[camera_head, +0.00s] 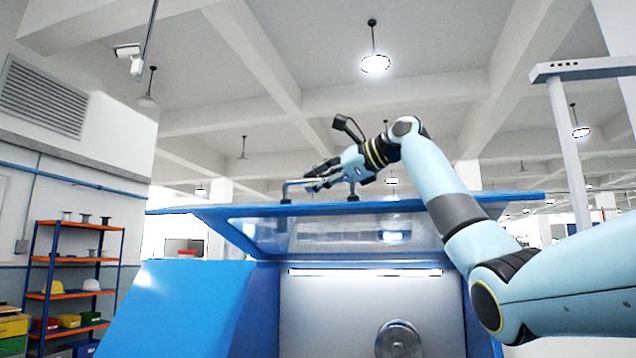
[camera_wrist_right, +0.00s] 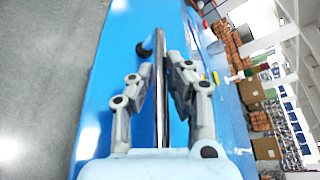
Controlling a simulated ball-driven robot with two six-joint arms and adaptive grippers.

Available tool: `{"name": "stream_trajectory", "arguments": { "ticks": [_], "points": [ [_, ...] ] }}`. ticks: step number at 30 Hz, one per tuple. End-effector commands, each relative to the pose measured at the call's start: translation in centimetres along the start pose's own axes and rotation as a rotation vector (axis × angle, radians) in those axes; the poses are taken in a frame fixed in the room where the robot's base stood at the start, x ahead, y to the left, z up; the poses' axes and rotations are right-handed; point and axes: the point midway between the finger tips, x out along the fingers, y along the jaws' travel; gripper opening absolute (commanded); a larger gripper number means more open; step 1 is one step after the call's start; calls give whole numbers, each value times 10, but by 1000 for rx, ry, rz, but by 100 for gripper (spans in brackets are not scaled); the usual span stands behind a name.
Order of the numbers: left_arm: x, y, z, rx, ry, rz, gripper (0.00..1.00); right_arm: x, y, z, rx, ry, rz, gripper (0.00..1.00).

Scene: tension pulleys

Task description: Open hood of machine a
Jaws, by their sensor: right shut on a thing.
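The blue hood (camera_head: 470,199) of the machine is raised, standing out above the open front, with a clear window (camera_head: 330,235) in it. A metal bar handle (camera_head: 296,183) is fixed to the hood's edge. My right gripper (camera_head: 312,180) is at this handle, its fingers shut on it. In the right wrist view the handle (camera_wrist_right: 160,75) runs between the two fingers of the gripper (camera_wrist_right: 163,85), with the blue hood surface (camera_wrist_right: 115,60) behind. My left gripper is not in view.
Under the hood is the machine's pale interior with a light strip (camera_head: 365,272) and a round metal disc (camera_head: 398,340). An orange shelf rack (camera_head: 75,258) with several items stands at the left. A pale post (camera_head: 568,150) rises at the right.

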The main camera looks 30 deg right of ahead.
Motion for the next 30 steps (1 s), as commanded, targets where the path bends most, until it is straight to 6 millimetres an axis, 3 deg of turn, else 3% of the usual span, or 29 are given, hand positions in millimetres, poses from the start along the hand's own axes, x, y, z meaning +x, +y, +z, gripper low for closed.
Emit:
{"name": "stream_trajectory", "arguments": {
  "ticks": [1, 12, 17, 27, 28, 30],
  "points": [
    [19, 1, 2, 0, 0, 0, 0, 5, 18, -12, -14, 4, -2, 0],
    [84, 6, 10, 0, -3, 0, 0, 21, 82, -52, -136, 4, -55, 0],
    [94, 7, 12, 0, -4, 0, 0, 23, 92, -58, -167, 3, -67, 0],
    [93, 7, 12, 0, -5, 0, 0, 23, 92, -57, -172, 1, -71, 0],
    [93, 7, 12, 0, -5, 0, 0, 23, 92, -57, -172, 1, -71, 15],
    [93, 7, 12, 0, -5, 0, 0, 23, 92, -57, -172, 1, -71, 24]
  ]
}}
